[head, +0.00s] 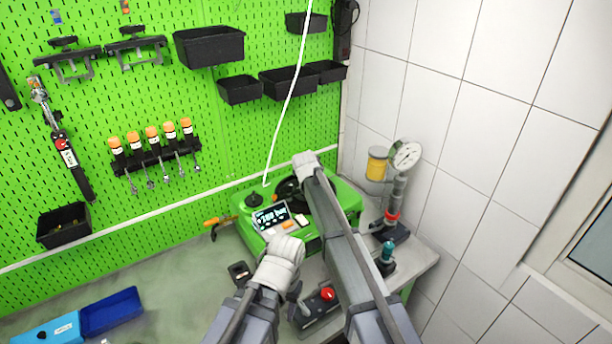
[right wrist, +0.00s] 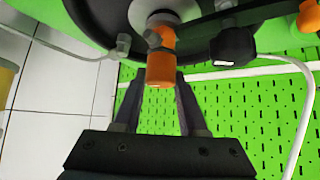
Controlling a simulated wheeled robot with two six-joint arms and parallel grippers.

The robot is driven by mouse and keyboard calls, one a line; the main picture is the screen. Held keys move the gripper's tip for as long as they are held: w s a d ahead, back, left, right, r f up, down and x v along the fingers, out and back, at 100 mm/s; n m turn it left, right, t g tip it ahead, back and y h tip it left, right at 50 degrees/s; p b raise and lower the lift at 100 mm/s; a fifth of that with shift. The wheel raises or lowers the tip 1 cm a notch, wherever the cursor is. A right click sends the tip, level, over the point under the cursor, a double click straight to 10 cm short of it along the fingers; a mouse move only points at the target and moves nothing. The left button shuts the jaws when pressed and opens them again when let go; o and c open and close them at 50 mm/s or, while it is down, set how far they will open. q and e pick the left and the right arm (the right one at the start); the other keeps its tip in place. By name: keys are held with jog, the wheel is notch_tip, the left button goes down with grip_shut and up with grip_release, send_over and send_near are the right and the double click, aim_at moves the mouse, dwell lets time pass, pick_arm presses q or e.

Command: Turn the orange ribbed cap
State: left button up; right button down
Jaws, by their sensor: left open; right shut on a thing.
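The orange cap (right wrist: 160,69) shows in the right wrist view, below a pale round hub on a large dark round part. Its ribs are too small to make out. My right gripper (right wrist: 160,88) has its two fingers on either side of the cap and is shut on it. In the head view the cap and the right fingertips are hidden behind my right arm, near the green pump unit (head: 322,242).
A red-button box (head: 327,294) stands close to my left gripper. A pressure gauge (head: 406,156) and a teal-topped part (head: 387,252) stand right of my arms. A white hose (head: 290,96) hangs in front of the pegboard. A blue tray (head: 112,312) lies at front left.

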dwell(0.5)
jog(key=shift+c, duration=2.2)
grip_release()
jog(key=p+v, duration=0.5)
jog(key=v, duration=0.2)
jog(key=shift+s+r, duration=0.3)
jog(key=shift+s, duration=0.05)
